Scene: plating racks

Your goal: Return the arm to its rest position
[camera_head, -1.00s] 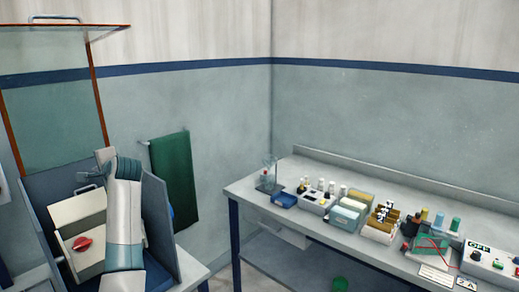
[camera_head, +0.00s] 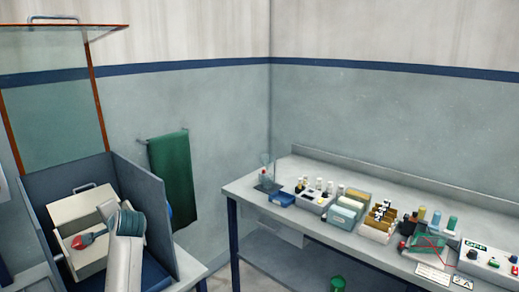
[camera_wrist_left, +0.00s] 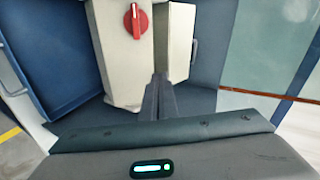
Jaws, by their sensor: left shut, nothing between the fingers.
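My left arm (camera_head: 123,255) comes up from the bottom left in the head view, in front of a cream box (camera_head: 84,208). Its gripper is hard to make out there. In the left wrist view my left gripper (camera_wrist_left: 160,80) has its dark fingers together, with nothing between them. The cream box (camera_wrist_left: 118,52) stands beyond the fingertips in that view, with a red knob (camera_wrist_left: 135,20) on its face. The red knob also shows in the head view (camera_head: 85,241), left of my wrist. My right arm and gripper do not show.
Blue-grey panels (camera_head: 140,188) stand around the cream box. A glass sash with an orange frame (camera_head: 99,110) is above it. A green towel (camera_head: 172,180) hangs on the wall. The bench (camera_head: 240,193) at right holds bottles, racks and a power unit (camera_head: 488,256).

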